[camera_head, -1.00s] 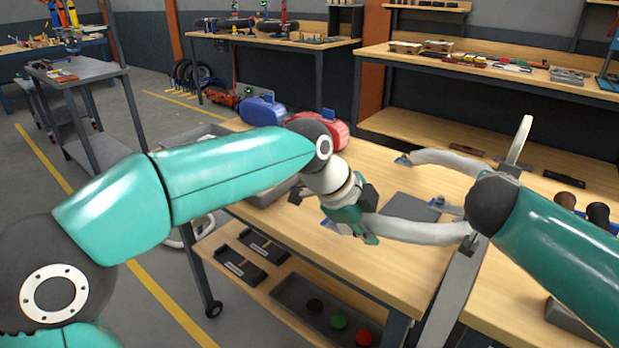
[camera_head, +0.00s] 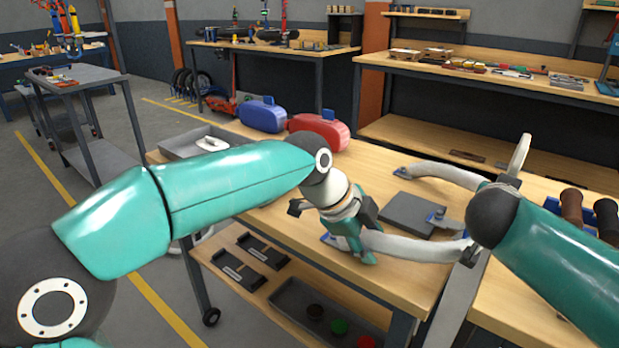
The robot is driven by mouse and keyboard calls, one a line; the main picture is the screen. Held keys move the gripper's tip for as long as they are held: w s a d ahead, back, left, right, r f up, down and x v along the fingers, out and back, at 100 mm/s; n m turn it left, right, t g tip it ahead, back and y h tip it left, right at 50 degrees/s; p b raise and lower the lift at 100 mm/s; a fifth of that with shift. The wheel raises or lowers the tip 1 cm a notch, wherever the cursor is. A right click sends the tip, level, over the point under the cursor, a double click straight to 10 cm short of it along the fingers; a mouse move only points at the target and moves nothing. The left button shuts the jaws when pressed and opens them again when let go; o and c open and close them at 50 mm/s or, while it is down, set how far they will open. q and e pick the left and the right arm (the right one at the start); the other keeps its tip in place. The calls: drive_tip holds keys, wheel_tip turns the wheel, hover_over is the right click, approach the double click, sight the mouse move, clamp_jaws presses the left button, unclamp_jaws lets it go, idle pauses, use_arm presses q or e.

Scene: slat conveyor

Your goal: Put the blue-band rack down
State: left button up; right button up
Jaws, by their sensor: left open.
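My left gripper (camera_head: 330,225) is open over the front of the wooden workbench; its dark finger is to the left and no object shows between the fingers. Beside it is a light-grey curved leg (camera_head: 410,248) with a small blue end near the gripper; I cannot tell if they touch. A blue rack (camera_head: 608,212) with brown and dark upright pieces stands at the right, partly hidden by my right arm. I cannot tell whether it is the blue-band rack.
A blue case (camera_head: 262,115) and a red case (camera_head: 320,131) stand at the bench's back. A flat grey plate (camera_head: 400,213) lies beyond the left gripper. A grey tray (camera_head: 178,145) is at the far left. The lower shelf carries a tray (camera_head: 285,300) with coloured discs.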

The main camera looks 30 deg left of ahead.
use_arm(q)
drive_tip(key=shift+r, duration=0.1)
drive_tip(key=shift+s+a+r, duration=0.25)
drive_tip(key=shift+a+r, duration=0.05)
drive_tip(key=shift+r, duration=0.3)
use_arm(e)
drive_tip(key=shift+w, duration=0.2)
drive_tip(key=shift+a, duration=0.1)
use_arm(q)
drive_tip(key=v, duration=0.6)
drive_tip(key=shift+s, duration=0.15)
use_arm(e)
drive_tip(key=v, duration=1.2)
use_arm(q)
drive_tip(key=shift+a+r, duration=0.1)
drive_tip(key=shift+r, duration=0.05)
